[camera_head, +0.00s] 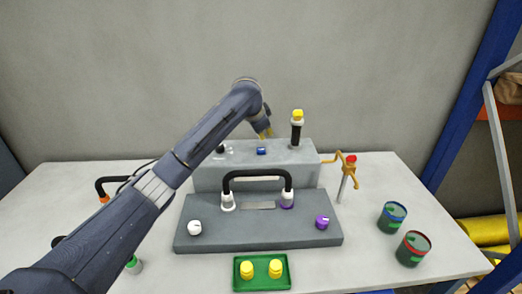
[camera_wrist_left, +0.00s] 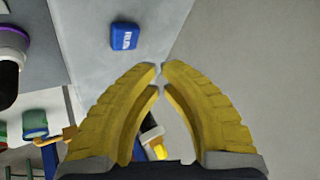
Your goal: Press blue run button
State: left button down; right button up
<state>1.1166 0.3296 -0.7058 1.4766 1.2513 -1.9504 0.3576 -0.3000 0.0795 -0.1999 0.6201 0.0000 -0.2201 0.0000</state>
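The blue run button (camera_head: 261,151) sits on top of the grey raised box (camera_head: 210,178) behind the base plate. In the left wrist view the button (camera_wrist_left: 123,36) shows as a small blue block with white RUN lettering, up and left of the fingertips. My left gripper (camera_head: 266,134) is above the box, just behind and above the button and apart from it. In the left wrist view its yellow fingers (camera_wrist_left: 160,68) are closed with the tips together and nothing between the tips. My right gripper is not in view.
A black lever with a yellow cap (camera_head: 298,115) stands on the box right of the button. A black handle (camera_head: 257,174) arches in front. An orange crank with a red top (camera_head: 350,160) and two green cans (camera_head: 392,217) stand right. A green tray (camera_head: 262,286) holds yellow pegs.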

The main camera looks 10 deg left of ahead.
pick_arm(q)
jog(key=shift+f, duration=1.25)
jog(key=shift+f, duration=1)
dwell(1.6)
jog(key=shift+r, duration=1)
jog(key=shift+r, duration=0.15)
jog(key=shift+r, duration=2.35)
